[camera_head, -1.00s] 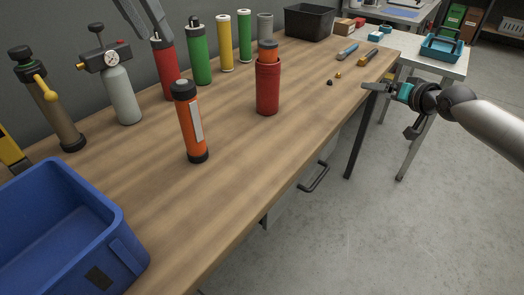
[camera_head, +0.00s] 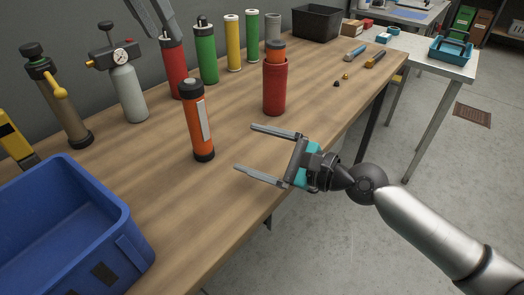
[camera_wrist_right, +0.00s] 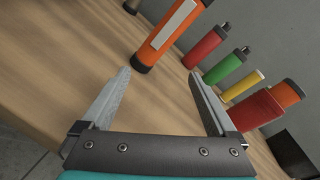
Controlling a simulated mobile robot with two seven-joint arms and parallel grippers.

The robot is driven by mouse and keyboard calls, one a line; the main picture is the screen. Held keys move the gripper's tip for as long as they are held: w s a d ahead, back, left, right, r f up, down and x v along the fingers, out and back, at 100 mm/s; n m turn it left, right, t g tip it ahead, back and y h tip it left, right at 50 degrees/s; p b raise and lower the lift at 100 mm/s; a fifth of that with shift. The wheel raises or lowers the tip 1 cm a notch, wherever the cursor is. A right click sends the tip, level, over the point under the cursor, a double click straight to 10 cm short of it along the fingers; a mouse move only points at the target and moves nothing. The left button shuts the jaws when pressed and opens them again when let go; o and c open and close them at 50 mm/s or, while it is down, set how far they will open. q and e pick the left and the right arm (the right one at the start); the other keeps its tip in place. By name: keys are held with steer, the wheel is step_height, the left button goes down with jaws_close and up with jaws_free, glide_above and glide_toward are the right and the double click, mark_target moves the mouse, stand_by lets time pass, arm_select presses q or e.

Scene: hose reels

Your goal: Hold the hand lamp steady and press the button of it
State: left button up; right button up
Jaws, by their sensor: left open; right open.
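The hand lamp (camera_head: 198,122) is an orange cylinder with a black cap and black base and a pale strip on its side. It stands upright on the wooden workbench (camera_head: 190,215). My right gripper (camera_head: 244,148) is open and empty above the bench's front edge, to the right of the lamp, its fingers pointing towards it. In the right wrist view the lamp (camera_wrist_right: 168,38) is just beyond the open fingertips (camera_wrist_right: 158,72), its top cut off. My left gripper (camera_head: 155,18) is partly in view at the top left, open, above and behind the lamp. I cannot make out a button.
A red holder (camera_head: 275,88) with an orange-topped cylinder stands right of the lamp. Red (camera_head: 174,68), green (camera_head: 206,55) and yellow (camera_head: 233,45) cylinders stand behind. A grey gauge bottle (camera_head: 128,90) and a blue bin (camera_head: 70,220) are at the left. Bench around the lamp is clear.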

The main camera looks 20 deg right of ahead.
mark_target(208, 132)
steer(key=m, duration=0.2)
steer(key=s+m, duration=0.1)
steer(key=m, duration=0.1)
steer(key=s+r+m, duration=0.1)
steer(key=shift+d+m+t+y, duration=0.2)
steer(key=shift+m+t+y, duration=0.2)
steer(key=shift+s+r+m, duration=0.1)
steer(key=shift+m, duration=0.4)
steer(key=x, duration=1.5)
steer(key=shift+r, duration=0.1)
jaws_close()
arm_select(q)
jaws_close()
stand_by(0.5)
stand_by(0.5)
